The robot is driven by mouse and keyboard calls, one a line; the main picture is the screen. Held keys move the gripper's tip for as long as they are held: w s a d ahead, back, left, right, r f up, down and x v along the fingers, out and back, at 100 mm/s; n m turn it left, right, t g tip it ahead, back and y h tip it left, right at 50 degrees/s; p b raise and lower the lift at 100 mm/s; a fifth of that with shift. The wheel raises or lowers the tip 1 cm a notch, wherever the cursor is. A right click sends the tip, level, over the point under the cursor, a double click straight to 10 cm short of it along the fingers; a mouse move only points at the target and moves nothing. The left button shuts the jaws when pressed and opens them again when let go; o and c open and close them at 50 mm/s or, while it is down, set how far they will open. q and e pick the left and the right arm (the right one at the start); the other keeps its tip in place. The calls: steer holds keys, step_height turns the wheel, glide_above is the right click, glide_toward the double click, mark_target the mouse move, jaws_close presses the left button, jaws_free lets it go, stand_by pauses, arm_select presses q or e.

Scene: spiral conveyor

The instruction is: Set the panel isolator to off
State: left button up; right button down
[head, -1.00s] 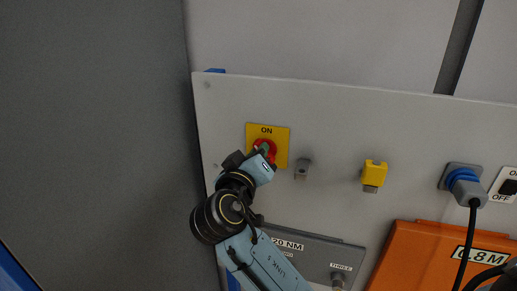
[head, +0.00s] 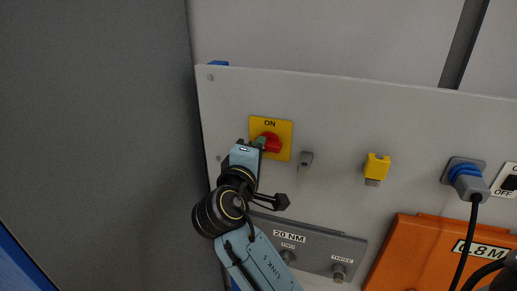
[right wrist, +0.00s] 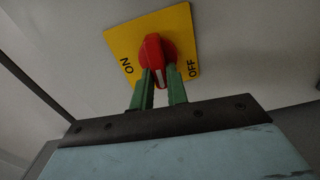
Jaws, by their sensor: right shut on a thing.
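The panel isolator is a red rotary knob (head: 272,142) on a yellow plate (head: 284,126), marked ON at the top in the head view. My right gripper (head: 259,143) reaches it from the left and below. In the right wrist view, the green fingers of my right gripper (right wrist: 161,88) stand either side of the grip of the red knob (right wrist: 153,50), shut on it. A white mark on the knob points toward the gripper, between the ON label at left and the OFF label at right of the yellow plate (right wrist: 180,20). My left gripper is not in view.
Right of the isolator are a small grey fitting (head: 306,160), a yellow connector (head: 376,167) and a blue-grey plug (head: 468,180) with a black cable. Below are a grey 20 NM panel (head: 320,250) and an orange 0.8M box (head: 415,250). A dark wall (head: 95,130) stands at left.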

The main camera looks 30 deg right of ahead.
steer(key=shift+n, duration=0.6)
steer(key=c, duration=1.4)
jaws_free()
steer(key=b+v, duration=0.3)
steer(key=v, duration=1)
steer(key=shift+s+a+b, duration=0.15)
steer(key=shift+b, duration=0.25)
steer(key=shift+f, duration=0.1)
